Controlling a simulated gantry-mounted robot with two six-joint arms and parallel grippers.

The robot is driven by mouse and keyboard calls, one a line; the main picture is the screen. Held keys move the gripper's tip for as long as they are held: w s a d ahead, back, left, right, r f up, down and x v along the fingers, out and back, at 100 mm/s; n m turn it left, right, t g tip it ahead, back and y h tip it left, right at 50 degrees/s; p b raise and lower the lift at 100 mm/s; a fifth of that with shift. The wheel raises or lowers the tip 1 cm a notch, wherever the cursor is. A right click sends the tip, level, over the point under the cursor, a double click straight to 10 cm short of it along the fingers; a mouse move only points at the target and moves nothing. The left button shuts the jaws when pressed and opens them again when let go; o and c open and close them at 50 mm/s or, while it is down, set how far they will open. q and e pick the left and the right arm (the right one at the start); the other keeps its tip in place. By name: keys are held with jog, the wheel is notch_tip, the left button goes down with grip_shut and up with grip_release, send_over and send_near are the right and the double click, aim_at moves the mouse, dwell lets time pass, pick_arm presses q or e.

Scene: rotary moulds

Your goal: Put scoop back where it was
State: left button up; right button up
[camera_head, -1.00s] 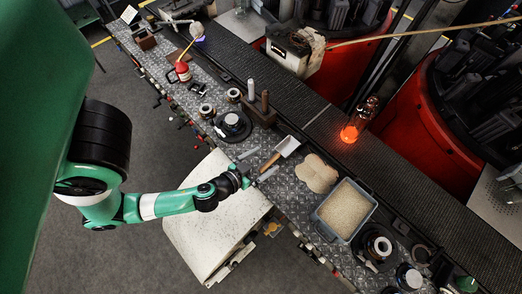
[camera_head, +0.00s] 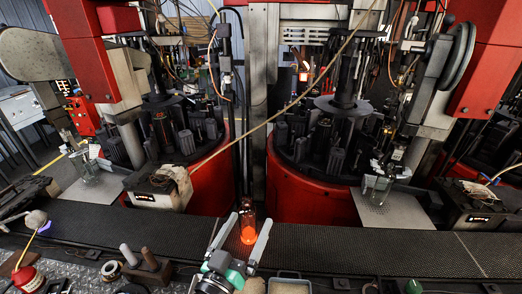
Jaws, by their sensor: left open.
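I cannot make out the scoop in the head view now; the bench front where it lay is mostly cut off by the lower edge. My left gripper (camera_head: 252,218) is at the bottom centre, open, its two grey fingers pointing up and away. A glowing orange glass piece (camera_head: 247,233) stands upright on the dark conveyor and shows between the fingers. I cannot tell whether the fingers are level with it or only in line with it. My right gripper is not in view.
The dark conveyor (camera_head: 380,246) runs across, mostly clear. Red rotary mould machines (camera_head: 308,190) stand behind it. A grey container (camera_head: 290,283) shows at the bottom edge.

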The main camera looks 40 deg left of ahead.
pick_arm(q)
jog(key=d+r+m+t+h, duration=0.1)
jog(key=d+r+t, duration=0.15)
jog(key=r, duration=0.75)
jog(key=d+r+m+t+h, duration=0.1)
jog(key=d+r+t, duration=0.15)
jog(key=r, duration=0.85)
jog(key=s+d+r+m+t+h, duration=0.2)
jog(key=s+r+m+h, duration=0.1)
jog(key=r, duration=0.4)
jog(key=s+d+r+m+t+h, duration=0.2)
jog(key=s+r+h, duration=0.1)
jog(key=r, duration=0.5)
jog(key=shift+d+m+t, duration=0.3)
jog(key=shift+d+m, duration=0.1)
jog(key=shift+w+r, duration=0.1)
jog(key=shift+r, duration=0.05)
notch_tip(320, 180, up, 19)
jog(key=p, duration=1.9)
